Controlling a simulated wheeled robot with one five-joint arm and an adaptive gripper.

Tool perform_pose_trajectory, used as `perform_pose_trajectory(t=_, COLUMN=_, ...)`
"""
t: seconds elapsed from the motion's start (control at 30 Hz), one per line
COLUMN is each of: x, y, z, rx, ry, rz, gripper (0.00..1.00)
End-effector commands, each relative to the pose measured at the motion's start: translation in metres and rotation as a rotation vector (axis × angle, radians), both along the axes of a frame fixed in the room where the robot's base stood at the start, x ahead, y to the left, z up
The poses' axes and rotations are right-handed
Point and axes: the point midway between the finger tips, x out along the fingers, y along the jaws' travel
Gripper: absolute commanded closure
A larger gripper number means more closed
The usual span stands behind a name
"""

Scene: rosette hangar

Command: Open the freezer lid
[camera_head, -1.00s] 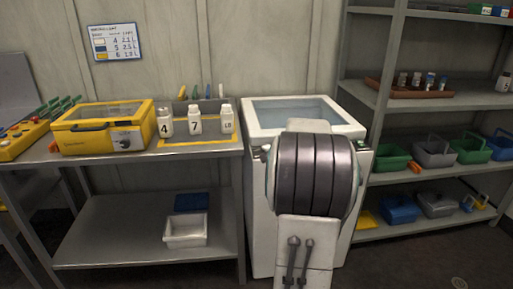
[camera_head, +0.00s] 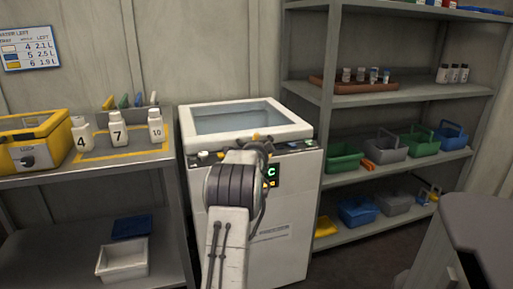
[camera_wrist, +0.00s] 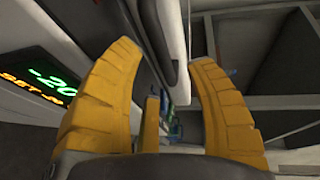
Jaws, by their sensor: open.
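The white freezer (camera_head: 275,215) stands in the middle of the head view. Its lid (camera_head: 297,131), with a white frame and a glass pane, lies flat and closed on top. My gripper (camera_head: 259,138) is at the front edge of the lid, partly hidden behind my own arm. The lit freezer display (camera_wrist: 45,85) shows -20 beside the left finger.
A metal table (camera_head: 70,178) with a yellow case (camera_head: 38,140) and numbered white bottles (camera_head: 118,134) stands left of the freezer. A shelf rack (camera_head: 395,92) with coloured baskets stands close on the right. A grey object (camera_head: 480,225) fills the lower right corner.

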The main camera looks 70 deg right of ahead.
Motion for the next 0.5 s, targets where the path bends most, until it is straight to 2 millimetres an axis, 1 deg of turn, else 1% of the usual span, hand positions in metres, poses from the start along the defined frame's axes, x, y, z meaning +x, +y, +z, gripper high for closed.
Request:
perform_pose_trajectory(t=0.1, x=0.003, y=-0.011, z=-0.005, rx=0.000, ry=0.001, rz=0.001, gripper=0.50)
perform_pose_trajectory(t=0.3, x=0.007, y=-0.026, z=-0.005, rx=0.001, ry=0.001, rz=0.001, gripper=0.50)
perform_pose_trajectory(t=0.5, x=0.009, y=-0.035, z=-0.007, rx=0.001, ry=0.001, rz=0.001, gripper=0.50)
